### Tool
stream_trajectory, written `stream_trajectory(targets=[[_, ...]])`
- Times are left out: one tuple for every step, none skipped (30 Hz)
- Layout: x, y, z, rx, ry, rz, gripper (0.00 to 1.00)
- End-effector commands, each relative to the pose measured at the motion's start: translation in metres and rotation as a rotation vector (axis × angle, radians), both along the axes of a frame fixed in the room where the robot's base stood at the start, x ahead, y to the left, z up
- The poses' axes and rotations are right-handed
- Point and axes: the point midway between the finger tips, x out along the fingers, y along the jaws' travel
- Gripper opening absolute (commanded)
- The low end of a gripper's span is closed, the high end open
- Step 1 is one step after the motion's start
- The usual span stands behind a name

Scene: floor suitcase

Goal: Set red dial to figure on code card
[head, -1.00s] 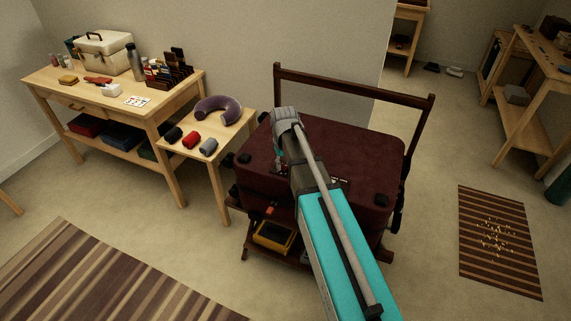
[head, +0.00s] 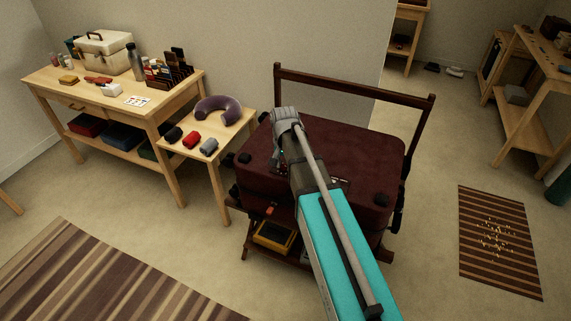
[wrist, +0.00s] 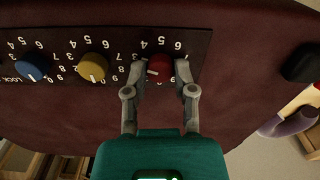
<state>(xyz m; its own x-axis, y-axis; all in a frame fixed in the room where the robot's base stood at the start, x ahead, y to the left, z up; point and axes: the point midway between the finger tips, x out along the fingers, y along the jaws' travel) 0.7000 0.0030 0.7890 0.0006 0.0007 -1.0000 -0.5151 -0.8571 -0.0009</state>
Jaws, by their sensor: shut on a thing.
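The red dial (wrist: 159,69) sits at the right end of a dark panel (wrist: 115,43) on the maroon suitcase, which also shows in the head view (head: 345,150). Its white mark seems to lie on the dial's left side. White figures ring it, partly hidden by my fingers; the exact figure at the mark cannot be read. My gripper (wrist: 161,73) is shut on the red dial, one finger on each side. A yellow dial (wrist: 92,67) and a blue dial (wrist: 31,67) sit to its left, marks pointing down. A white card with small marks (head: 137,101) lies on the desk, unreadable.
The suitcase rests on a dark wooden rack with a tall rail (head: 350,83). A small side table (head: 222,146) with a purple neck pillow (head: 218,109) and rolled cloths stands to the left.

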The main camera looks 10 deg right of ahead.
Motion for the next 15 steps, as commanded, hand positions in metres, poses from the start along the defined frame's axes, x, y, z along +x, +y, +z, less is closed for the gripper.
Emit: stream_trajectory(targets=[[-0.0033,-0.0004,-0.0005,-0.001,0.006,-0.005,0.00],[-0.0033,-0.0004,-0.0005,-0.001,0.006,-0.007,0.00],[-0.0033,-0.0005,-0.0005,-0.001,0.006,-0.009,0.00],[-0.0033,-0.0005,-0.0005,-0.001,0.006,-0.010,0.00],[-0.0033,-0.0005,-0.0005,-0.002,0.007,-0.010,0.00],[-0.0034,-0.0005,-0.0005,-0.002,0.007,-0.010,0.00],[-0.0033,-0.0006,-0.0005,-0.002,0.007,-0.010,0.00],[-0.0034,-0.0005,-0.0005,-0.002,0.007,-0.010,0.00],[-0.0034,-0.0006,-0.0005,-0.002,0.007,-0.010,0.00],[-0.0033,-0.0007,-0.0005,-0.002,0.007,-0.010,0.00],[-0.0033,-0.0007,-0.0005,-0.002,0.007,-0.010,0.00],[-0.0034,-0.0008,-0.0005,-0.002,0.007,-0.010,0.00],[-0.0034,-0.0008,-0.0005,-0.002,0.007,-0.009,0.38],[-0.0034,-0.0008,-0.0005,-0.002,0.007,-0.009,0.44],[-0.0032,-0.0008,-0.0005,-0.002,0.006,-0.009,0.51]])
